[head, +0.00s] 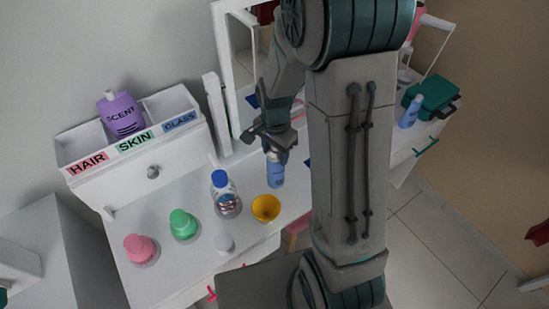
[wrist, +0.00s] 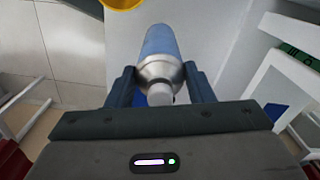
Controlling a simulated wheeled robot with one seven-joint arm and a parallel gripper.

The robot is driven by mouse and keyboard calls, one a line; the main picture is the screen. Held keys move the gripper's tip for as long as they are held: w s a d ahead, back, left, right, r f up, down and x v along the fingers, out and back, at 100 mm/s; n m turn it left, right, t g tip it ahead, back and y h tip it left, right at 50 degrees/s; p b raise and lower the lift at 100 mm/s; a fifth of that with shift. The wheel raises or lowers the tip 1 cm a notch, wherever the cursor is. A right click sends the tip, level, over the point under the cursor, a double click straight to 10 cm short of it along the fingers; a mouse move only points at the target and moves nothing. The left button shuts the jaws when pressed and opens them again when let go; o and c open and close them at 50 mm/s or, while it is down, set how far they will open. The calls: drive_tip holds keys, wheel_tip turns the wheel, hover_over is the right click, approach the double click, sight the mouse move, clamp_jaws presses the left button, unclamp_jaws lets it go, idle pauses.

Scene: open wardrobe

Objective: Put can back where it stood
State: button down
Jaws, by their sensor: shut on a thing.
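My gripper (head: 276,152) is shut on a blue can (head: 275,173) with a silver shoulder and pale nozzle. In the wrist view the can (wrist: 160,42) lies between the two fingers, its nozzle end toward the palm. In the head view the can hangs below the fingers, roughly upright, over the white dressing table (head: 190,262). I cannot tell whether its base touches the tabletop. A blue patch (head: 308,163) shows on the table to the right of the can, partly hidden by my arm.
A yellow funnel-like cup (head: 265,208), a clear blue-capped bottle (head: 226,196), and green (head: 184,225) and pink (head: 141,249) bottles stand nearby. A labelled organiser (head: 145,165) holds a purple bottle (head: 122,114). Another blue bottle (head: 411,111) and a green case (head: 434,96) stand right.

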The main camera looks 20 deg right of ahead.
sight(276, 167)
drive_tip(key=shift+f+p, duration=0.4)
drive_tip(key=shift+f, duration=1.75)
drive_tip(key=c, duration=0.7)
unclamp_jaws()
